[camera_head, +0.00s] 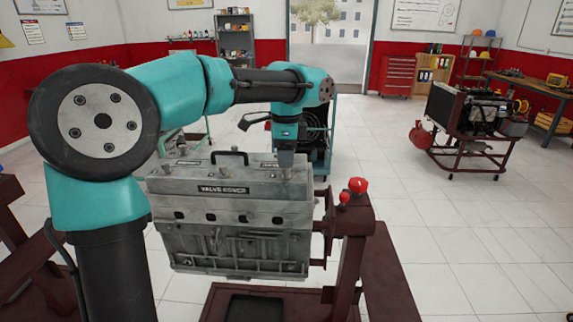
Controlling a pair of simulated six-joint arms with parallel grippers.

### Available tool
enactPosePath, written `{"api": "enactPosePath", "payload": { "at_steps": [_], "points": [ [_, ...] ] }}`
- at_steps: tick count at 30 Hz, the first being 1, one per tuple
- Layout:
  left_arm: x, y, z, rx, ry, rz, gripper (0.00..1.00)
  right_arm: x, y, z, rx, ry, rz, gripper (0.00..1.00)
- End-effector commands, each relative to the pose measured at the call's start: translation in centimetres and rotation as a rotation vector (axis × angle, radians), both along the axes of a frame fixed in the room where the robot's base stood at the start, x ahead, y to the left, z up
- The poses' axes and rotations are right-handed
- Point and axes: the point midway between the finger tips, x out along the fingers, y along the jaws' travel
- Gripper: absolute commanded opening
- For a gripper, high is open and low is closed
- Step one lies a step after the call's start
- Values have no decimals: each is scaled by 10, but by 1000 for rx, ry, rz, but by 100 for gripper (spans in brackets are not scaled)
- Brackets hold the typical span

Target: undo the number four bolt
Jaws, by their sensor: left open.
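The grey engine block (238,245) stands on a dark red stand in the middle of the head view. Its valve cover (228,203) is on top, with a black label plate reading VALVE COVER and a black handle (229,157). My left gripper (286,156) points down over the right end of the cover's top, at the end of my teal arm. It is open. The jaw tips are small, and I cannot tell whether they touch the cover. The number four bolt cannot be made out. My right gripper is not in view.
The engine stand (352,250) has a red knob (358,185) just right of the engine. Behind stands a teal-framed cart (318,140). A second engine on a cart (468,115) is at right. The tiled floor between them is clear.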

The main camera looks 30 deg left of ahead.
Motion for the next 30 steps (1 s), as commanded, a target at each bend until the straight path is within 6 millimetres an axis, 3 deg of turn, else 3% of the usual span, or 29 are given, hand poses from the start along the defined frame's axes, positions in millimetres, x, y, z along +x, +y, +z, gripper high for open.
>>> {"api": "enactPosePath", "payload": {
  "at_steps": [6,17,30],
  "points": [
    [0,0,-24,0,0,0,46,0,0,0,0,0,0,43],
    [0,0,-28,0,-1,0,46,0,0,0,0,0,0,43],
    [0,0,-28,0,0,0,4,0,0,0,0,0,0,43]
  ]
}}
